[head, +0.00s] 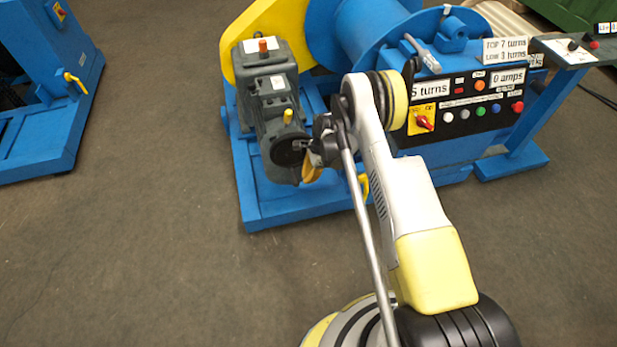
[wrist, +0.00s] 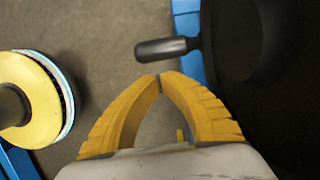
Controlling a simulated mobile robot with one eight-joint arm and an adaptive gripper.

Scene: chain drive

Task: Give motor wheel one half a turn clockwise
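The motor wheel (head: 287,151) is a dark disc on the near end of the grey motor (head: 272,105). In the wrist view the wheel (wrist: 265,65) fills the right side as a large black disc. Its black crank handle (wrist: 165,48) sticks out to the left from the rim. My gripper (wrist: 159,76) has its two yellow fingers together at the tips, with nothing seen between them. The tips lie just below the handle in that picture; whether they touch it I cannot tell. In the head view my gripper (head: 313,170) is beside the wheel, partly hidden by my arm.
The motor sits on a blue winch frame (head: 290,208) with a yellow guard (head: 243,40). A control panel (head: 465,105) with labels, buttons and a red switch is to the right. Another blue machine (head: 50,95) stands at left. The floor between is clear.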

